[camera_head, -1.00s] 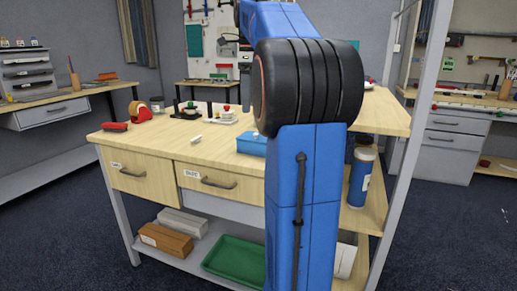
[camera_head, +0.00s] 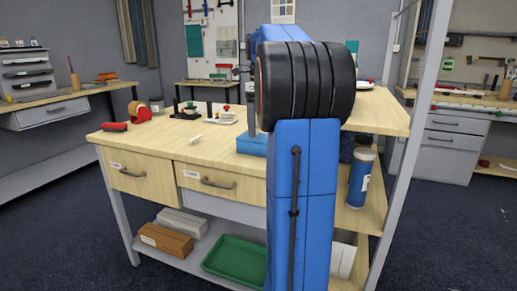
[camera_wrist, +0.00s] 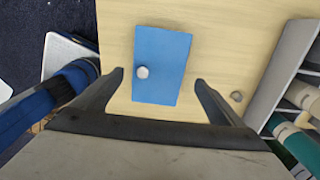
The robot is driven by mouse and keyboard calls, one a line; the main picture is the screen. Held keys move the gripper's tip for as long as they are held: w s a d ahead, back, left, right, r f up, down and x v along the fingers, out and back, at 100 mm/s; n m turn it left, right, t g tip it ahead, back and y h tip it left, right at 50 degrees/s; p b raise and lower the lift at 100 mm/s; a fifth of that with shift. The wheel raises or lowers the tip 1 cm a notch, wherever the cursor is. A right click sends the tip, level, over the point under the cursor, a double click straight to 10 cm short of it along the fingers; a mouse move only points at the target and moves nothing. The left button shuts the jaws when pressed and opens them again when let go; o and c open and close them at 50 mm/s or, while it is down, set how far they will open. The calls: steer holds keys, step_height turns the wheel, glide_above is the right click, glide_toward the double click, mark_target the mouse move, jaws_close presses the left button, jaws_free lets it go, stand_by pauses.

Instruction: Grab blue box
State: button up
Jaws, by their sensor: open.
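The blue box (camera_head: 252,144) sits on the wooden worktable, partly hidden behind my arm in the head view. In the wrist view the blue box (camera_wrist: 162,68) lies ahead of my gripper, showing a flat blue top with a round pale knob on it. My gripper (camera_wrist: 160,82) is open, with one finger to each side of the box's near end in the picture. I cannot tell how high the fingers are above it. The gripper is not clearly visible in the head view.
The worktable (camera_head: 170,147) also holds a red item (camera_head: 114,127), a tape dispenser (camera_head: 139,111) and several small parts toward its back. A blue cylinder (camera_head: 361,177) stands on a shelf at the right. A raised wooden shelf (camera_head: 380,112) borders the table's right side.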

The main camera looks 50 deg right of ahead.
mark_target(258, 145)
steer(key=shift+w+a+f, duration=0.1)
steer(key=shift+f, duration=1.55)
steer(key=shift+a+f, duration=0.1)
steer(key=shift+f, duration=1.5)
steer(key=c, duration=1.2)
